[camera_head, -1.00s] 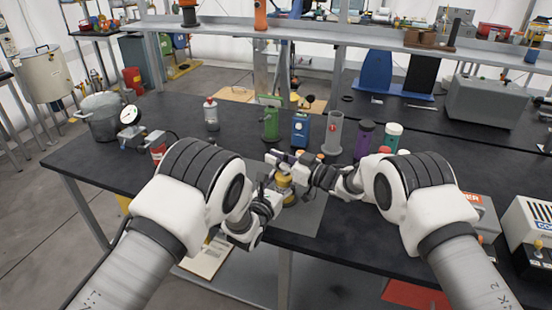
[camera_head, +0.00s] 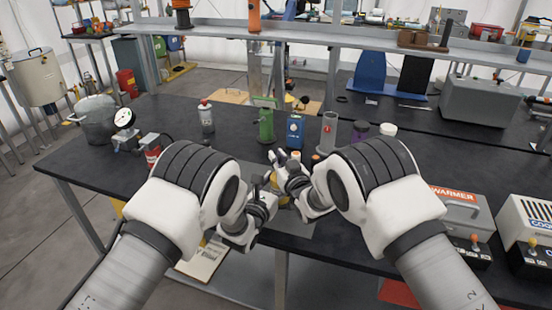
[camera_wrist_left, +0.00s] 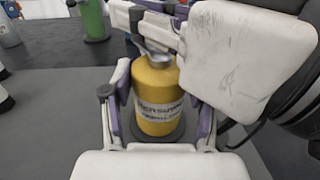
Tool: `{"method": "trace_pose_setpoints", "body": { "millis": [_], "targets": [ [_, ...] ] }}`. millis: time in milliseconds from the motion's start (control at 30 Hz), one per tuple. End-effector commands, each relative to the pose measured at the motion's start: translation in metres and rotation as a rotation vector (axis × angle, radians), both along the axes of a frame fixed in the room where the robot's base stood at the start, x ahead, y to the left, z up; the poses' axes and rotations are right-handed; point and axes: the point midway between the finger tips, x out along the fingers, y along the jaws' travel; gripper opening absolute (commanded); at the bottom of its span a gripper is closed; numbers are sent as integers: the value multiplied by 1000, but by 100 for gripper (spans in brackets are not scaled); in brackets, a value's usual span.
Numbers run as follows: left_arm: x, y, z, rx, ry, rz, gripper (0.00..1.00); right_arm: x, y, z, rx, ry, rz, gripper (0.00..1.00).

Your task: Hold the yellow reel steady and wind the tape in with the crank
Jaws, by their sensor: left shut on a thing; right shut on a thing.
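In the head view only a sliver of the reel (camera_head: 281,190) shows between my grippers. My left gripper (camera_wrist_left: 160,110) is shut on the reel, with one finger on each side of its body. My right gripper (camera_head: 284,168) is at the top of the reel, shut on the crank. The crank is mostly hidden by the right gripper's fingers, and a grey metal piece (camera_wrist_left: 152,52) shows at the reel's top. I cannot see the tape.
A grey box labelled WARMER (camera_head: 462,212) is at the right.

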Motion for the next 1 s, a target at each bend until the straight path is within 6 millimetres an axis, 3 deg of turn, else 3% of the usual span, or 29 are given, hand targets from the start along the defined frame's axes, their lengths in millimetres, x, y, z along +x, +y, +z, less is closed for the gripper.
{"method": "trace_pose_setpoints", "body": {
  "millis": [600,633,700,1000],
  "targets": [
    [-1,0,-1,0,1,-1,0,1,-3,2,1,-2,-57,0],
    [-1,0,-1,0,1,-1,0,1,-3,2,1,-2,-57,26],
    [-1,0,-1,1,2,-1,0,1,-3,1,1,-2,-57,42],
    [0,0,-1,-1,1,0,0,0,-3,0,1,0,-53,42]
  ]
}}
